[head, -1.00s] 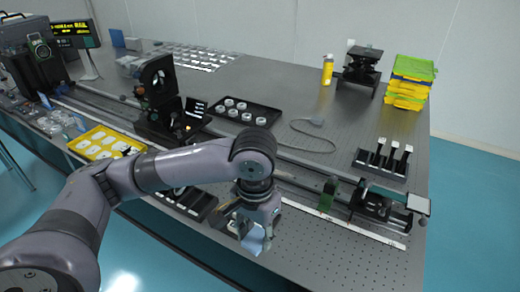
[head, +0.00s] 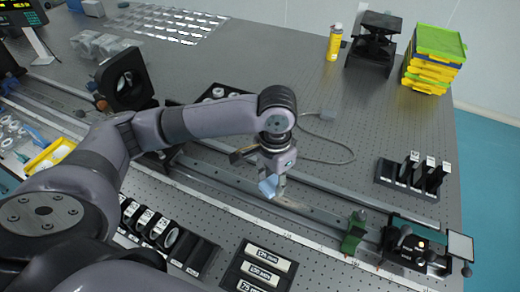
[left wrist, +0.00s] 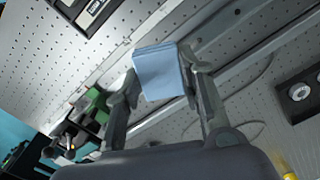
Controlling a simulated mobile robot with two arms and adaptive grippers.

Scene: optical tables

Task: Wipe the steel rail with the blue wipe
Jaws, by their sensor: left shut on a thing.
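The blue wipe (head: 268,187) is a small folded cloth held in my left gripper (head: 273,184). In the left wrist view the wipe (left wrist: 160,74) sits between the two fingers, which are shut on it. The steel rail (head: 325,215) is a long grey bar running along the table. In the head view, the wipe is at the rail, between the dark lens mount on the left and the green carrier on the right. I cannot tell whether it touches the rail. A brownish patch shows on the rail near the wipe. My right gripper is not in view.
The green carrier (head: 354,232) and a black stage (head: 415,247) stand on the rail to the right. The dark lens mount (head: 125,78) stands at the left. Labelled black boxes (head: 262,268) lie in front. A grey cable (head: 345,150) lies behind the rail.

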